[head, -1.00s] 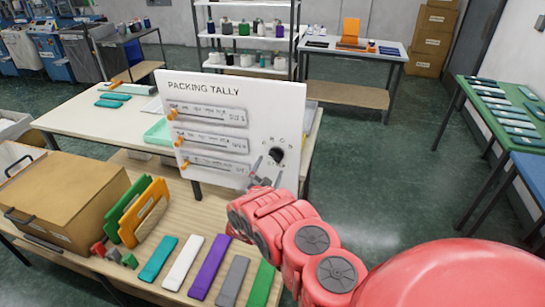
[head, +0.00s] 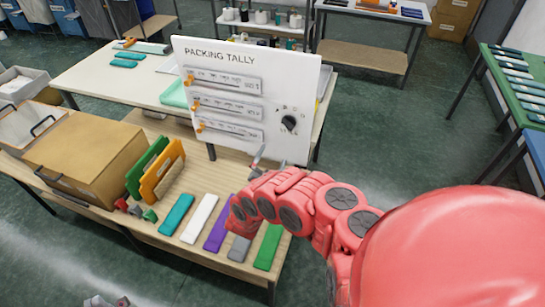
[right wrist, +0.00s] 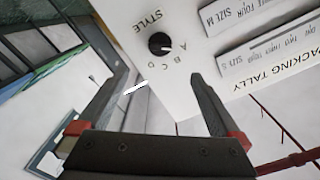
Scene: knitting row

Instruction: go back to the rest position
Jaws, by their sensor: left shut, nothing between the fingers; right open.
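My right gripper (head: 258,160) is open and empty in front of the lower right part of the white Packing Tally board (head: 290,75). Its two fingers (right wrist: 155,92) stand wide apart in the right wrist view. The black style dial (head: 289,123) is on the board, up and right of the gripper and apart from it. In the right wrist view the dial (right wrist: 159,43) shows beyond the fingers, its pale mark seemingly toward A. My left gripper (head: 105,301) shows only partly at the bottom edge, shut, low in front of the table and away from the board.
Teal, white, purple, grey and green strips lie on the wooden table (head: 190,258) below my right arm. Orange (head: 162,170) and green (head: 145,168) upright pieces stand beside a brown box (head: 85,150). A green-topped table (head: 510,85) is at the right. The floor between is clear.

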